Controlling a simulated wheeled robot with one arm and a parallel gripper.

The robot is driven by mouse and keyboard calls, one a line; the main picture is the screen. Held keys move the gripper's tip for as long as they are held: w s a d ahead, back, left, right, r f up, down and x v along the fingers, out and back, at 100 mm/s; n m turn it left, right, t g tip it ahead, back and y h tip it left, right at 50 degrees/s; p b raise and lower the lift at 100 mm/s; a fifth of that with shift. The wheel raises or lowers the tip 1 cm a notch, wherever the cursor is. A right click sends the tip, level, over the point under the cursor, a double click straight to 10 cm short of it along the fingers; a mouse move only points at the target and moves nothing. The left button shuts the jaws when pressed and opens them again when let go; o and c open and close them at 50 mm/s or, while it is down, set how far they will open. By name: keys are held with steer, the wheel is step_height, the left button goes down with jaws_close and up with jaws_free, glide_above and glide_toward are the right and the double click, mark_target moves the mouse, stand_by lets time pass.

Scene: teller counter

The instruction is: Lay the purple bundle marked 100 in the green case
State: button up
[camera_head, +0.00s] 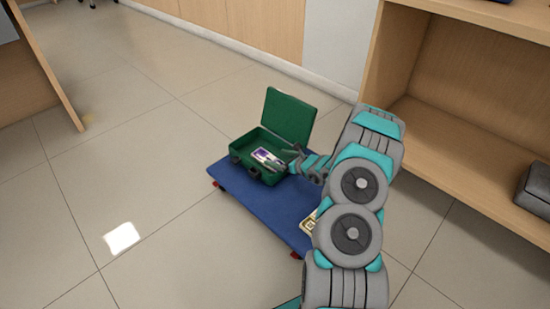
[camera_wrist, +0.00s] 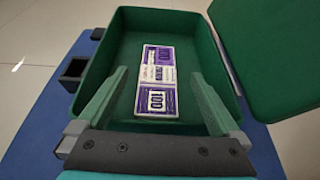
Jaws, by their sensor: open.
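The green case (camera_head: 241,149) stands with its lid (camera_head: 288,116) raised on a blue platform. In the wrist view the case (camera_wrist: 188,20) fills the middle, its lid at the right. The purple bundle (camera_wrist: 157,100), marked 100 and with a white band, lies flat on the case floor. It also shows in the head view (camera_head: 262,155). My gripper (camera_wrist: 158,95) is open, its fingers apart at the left and right of the bundle's near end. No contact between fingers and bundle shows.
The blue platform (camera_head: 265,205) is low, with red parts at its corners. Another, yellowish bundle (camera_head: 309,224) lies on it, partly hidden by my arm. A wooden shelf unit (camera_head: 455,150) with a dark grey box (camera_head: 536,190) stands at the right. Tiled floor (camera_head: 130,180) is open at the left.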

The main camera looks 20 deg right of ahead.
steer(key=v, duration=0.9)
steer(key=s+a+r+n+g+y, duration=0.1)
steer(key=a+r+n+g+y, duration=0.35)
steer(key=a+r+n, duration=0.9)
steer(key=s+a+r+n+g+y, duration=0.1)
steer(key=s+a+r+n+g, duration=0.2)
steer(key=s+a, duration=0.45)
steer(key=s+a+r+n+g+y, duration=0.2)
steer(key=s+a+r, duration=0.3)
steer(key=a, duration=0.6)
steer(key=s+a+r+n+g+h, duration=0.25)
steer(key=s+n+g+h, duration=0.25)
steer(key=s+n, duration=0.75)
steer(key=s+d+r+n+h, duration=0.1)
steer(key=s+d+h, duration=0.6)
steer(key=s, duration=0.9)
steer(key=d+p, duration=0.1)
steer(key=d, duration=0.2)
steer(key=shift+d, duration=0.2)
